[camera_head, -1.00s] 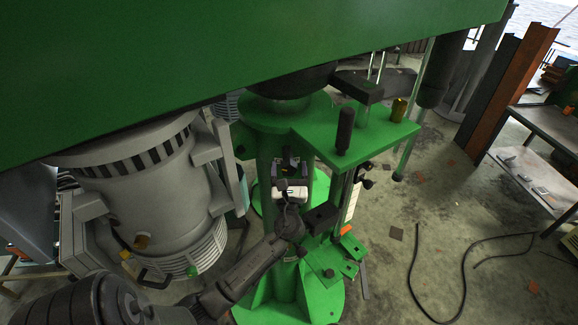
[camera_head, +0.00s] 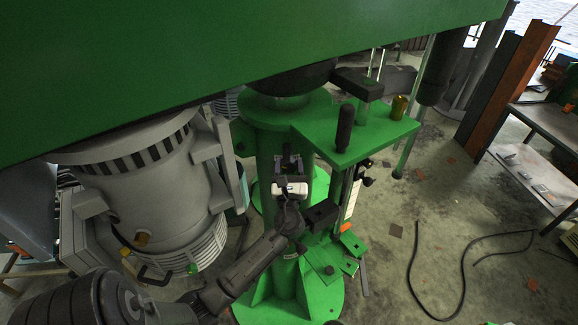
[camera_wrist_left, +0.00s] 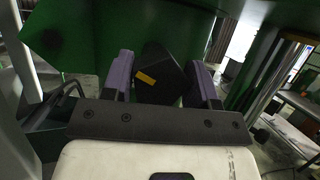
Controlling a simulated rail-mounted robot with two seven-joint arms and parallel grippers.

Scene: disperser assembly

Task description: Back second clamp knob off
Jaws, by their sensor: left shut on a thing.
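My left gripper (camera_head: 290,164) is in front of the green column (camera_head: 266,170) of the disperser. In the left wrist view its two purple-grey fingers (camera_wrist_left: 161,80) stand on either side of a black knob (camera_wrist_left: 160,78) with an orange mark, and they are shut on it. The knob looks tilted between the fingers. Its stem and seat are hidden. In the head view the gripper body covers most of the knob. Two other small black knobs (camera_head: 367,181) show to the right of the column. My right gripper is not in view.
A green plate (camera_head: 370,135) with a black upright handle (camera_head: 344,128) juts out above and right of the gripper. A large grey motor (camera_head: 150,195) stands close on the left. The green beam (camera_head: 230,60) spans overhead. Black cable (camera_head: 465,270) lies on the floor at right.

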